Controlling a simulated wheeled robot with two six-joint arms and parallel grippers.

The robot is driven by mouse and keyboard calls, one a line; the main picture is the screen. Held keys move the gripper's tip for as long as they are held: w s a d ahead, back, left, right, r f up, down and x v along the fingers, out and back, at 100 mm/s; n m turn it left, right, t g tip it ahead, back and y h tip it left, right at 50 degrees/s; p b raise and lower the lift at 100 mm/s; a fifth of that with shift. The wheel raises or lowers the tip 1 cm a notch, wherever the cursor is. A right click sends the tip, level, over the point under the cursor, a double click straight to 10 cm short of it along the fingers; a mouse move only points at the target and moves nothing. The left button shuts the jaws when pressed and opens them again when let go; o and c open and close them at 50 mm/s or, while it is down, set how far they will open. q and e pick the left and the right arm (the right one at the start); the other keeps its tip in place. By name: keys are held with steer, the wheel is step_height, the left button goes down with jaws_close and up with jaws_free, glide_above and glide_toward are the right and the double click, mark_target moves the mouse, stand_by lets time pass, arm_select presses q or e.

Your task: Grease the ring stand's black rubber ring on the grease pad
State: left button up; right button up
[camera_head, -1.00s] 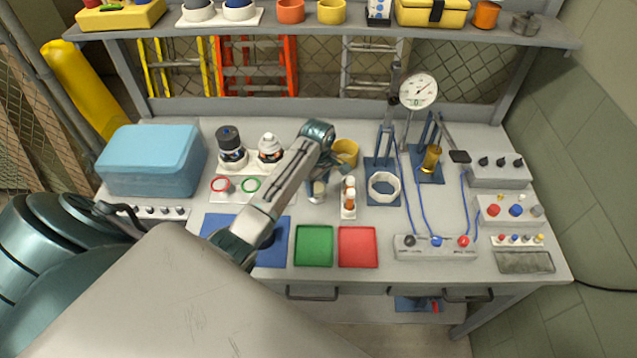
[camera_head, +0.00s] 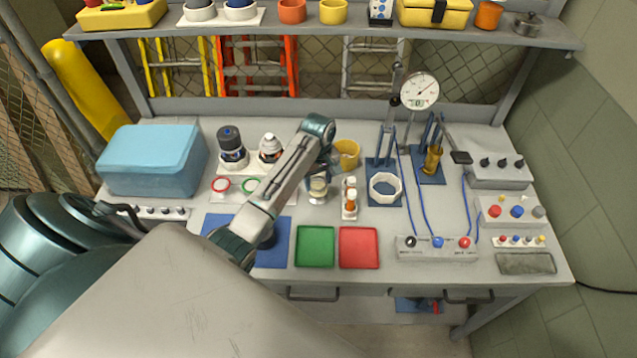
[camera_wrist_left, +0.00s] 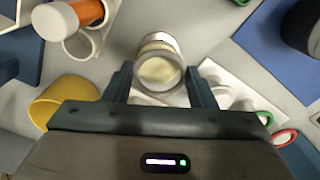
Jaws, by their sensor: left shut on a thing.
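My left gripper (camera_wrist_left: 158,78) is shut on a thin round rim, which I take for the black rubber ring; its colour is hard to make out. Cream-coloured material shows inside the rim in the left wrist view. It belongs to a small cream-topped cylinder, apparently the grease pad (camera_head: 317,188), directly below the fingers. Whether ring and pad touch, I cannot tell. The ring stand (camera_head: 228,196) is a white plate left of the arm, with a red ring (camera_head: 220,184) and a green ring (camera_head: 250,185). Its end nearest the gripper shows no ring in the wrist view. My right gripper is not in view.
Blue mat (camera_head: 280,240), green tray (camera_head: 315,247) and red tray (camera_head: 358,248) lie in front.

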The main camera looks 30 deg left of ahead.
arm_select(q)
steer(key=shift+r, duration=2)
